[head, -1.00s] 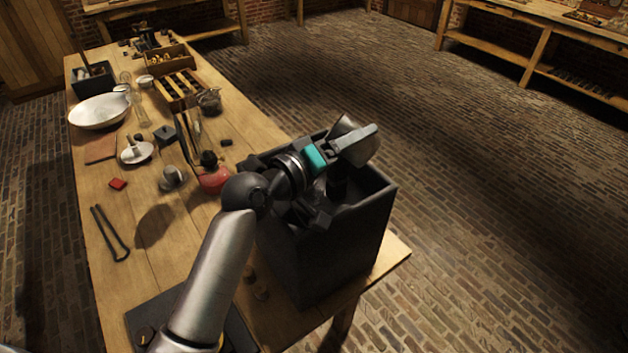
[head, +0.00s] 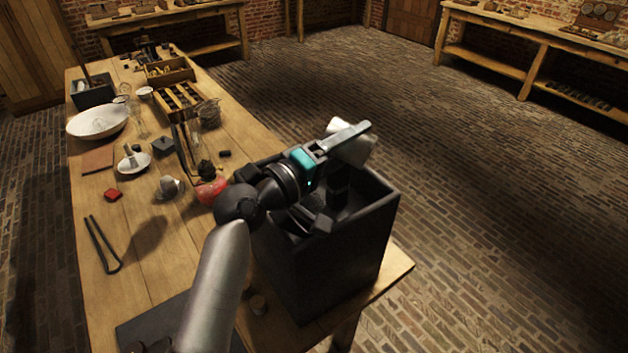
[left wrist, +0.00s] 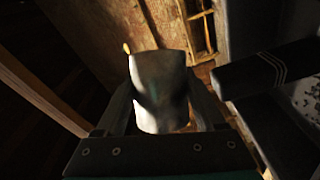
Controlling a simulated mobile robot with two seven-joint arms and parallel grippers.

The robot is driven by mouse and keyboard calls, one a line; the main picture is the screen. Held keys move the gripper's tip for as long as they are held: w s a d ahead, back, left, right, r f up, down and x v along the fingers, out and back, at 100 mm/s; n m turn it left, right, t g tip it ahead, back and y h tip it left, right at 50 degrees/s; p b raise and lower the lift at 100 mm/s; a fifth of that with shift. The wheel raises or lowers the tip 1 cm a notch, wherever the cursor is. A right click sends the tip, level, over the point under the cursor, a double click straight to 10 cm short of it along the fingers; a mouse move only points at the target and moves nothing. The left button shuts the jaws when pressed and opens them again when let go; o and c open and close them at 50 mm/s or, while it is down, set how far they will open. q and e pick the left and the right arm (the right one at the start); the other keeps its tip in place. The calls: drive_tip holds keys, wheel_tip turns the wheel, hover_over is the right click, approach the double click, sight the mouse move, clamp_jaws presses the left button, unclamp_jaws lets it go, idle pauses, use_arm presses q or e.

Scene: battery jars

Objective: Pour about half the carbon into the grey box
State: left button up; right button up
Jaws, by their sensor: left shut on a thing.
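The grey box (head: 335,260) is a tall, dark, open-topped box at the near right corner of the workbench. My left gripper (head: 342,138) is above its far side and is shut on a pale cup-like vessel (head: 359,147). In the left wrist view the vessel (left wrist: 160,92) sits between the two fingers, its side lit white with a dark shadow. The vessel looks tilted in the head view. Its mouth and any carbon inside are hidden, and I see no falling stream. My right gripper is out of view.
The workbench (head: 135,270) carries a white dish (head: 98,122), tongs (head: 103,245), a red block (head: 113,195) and a red round vessel (head: 210,191) beside the box. A wooden rack (head: 184,100) stands farther back. Open brick floor lies to the right.

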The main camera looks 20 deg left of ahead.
use_arm(q)
drive_tip(key=shift+a+f+n+b, duration=0.2)
drive_tip(key=shift+a+n+b, duration=0.2)
drive_tip(key=shift+n+b, duration=0.1)
idle(1.1)
drive_tip(key=shift+w+a+r+n+t, duration=0.1)
drive_tip(key=shift+a+r+n+t, duration=0.2)
drive_tip(key=shift+n, duration=0.5)
drive_tip(key=shift+a+r+n+t, duration=0.15)
drive_tip(key=shift+r+n+t, duration=0.1)
drive_tip(key=shift+n+t, duration=0.4)
drive_tip(key=shift+w+a+r+n+t, duration=0.1)
drive_tip(key=shift+a+r+n+t, duration=0.15)
drive_tip(key=shift+n, duration=0.7)
idle(4.0)
